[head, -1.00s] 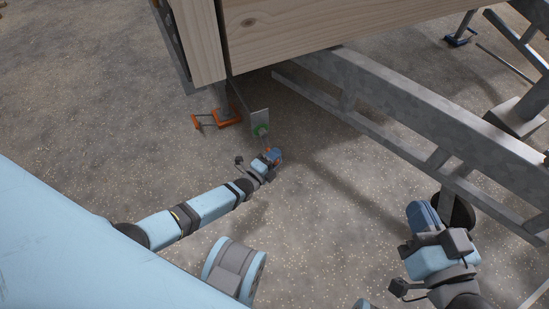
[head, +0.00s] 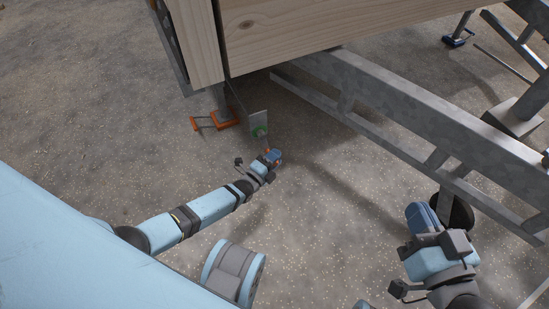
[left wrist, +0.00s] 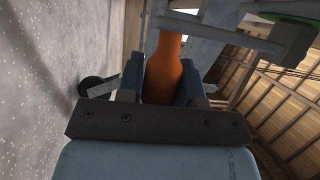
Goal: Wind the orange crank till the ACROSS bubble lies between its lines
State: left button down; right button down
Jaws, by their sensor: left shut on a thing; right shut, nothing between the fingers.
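The orange crank's grip (left wrist: 165,70) stands between the jaws of my left gripper in the left wrist view. In the head view my left gripper (head: 273,156) is shut on it, low under the timber corner, and only a speck of orange shows there. A grey plate with a green round part (head: 260,132) hangs just above; green also shows at the top right of the left wrist view (left wrist: 288,18). I cannot make out the ACROSS bubble or its lines. My right gripper (head: 421,213) is shut and empty at the lower right, beside the frame.
The timber body (head: 300,30) overhangs the work area, and a galvanised frame rail (head: 400,110) runs down to the right.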

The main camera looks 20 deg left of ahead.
pick_arm(q)
jog(key=shift+w+r, duration=0.1)
jog(key=shift+r, duration=0.1)
pick_arm(e)
jog(key=shift+r, duration=0.1)
dwell(0.6)
pick_arm(q)
jog(key=c, duration=0.8)
grip_release()
jog(key=shift+f, duration=0.1)
jog(key=p+v, duration=0.4)
jog(key=v, duration=1)
pick_arm(e)
notch_tip(320, 180, up, 6)
jog(key=shift+s+d+f+m+t, duration=0.1)
jog(key=shift+m+t, duration=0.1)
jog(key=shift+t, duration=0.4)
jog(key=shift+d+m+t, duration=0.1)
jog(key=shift+m+t, duration=0.1)
jog(key=shift+t, duration=0.4)
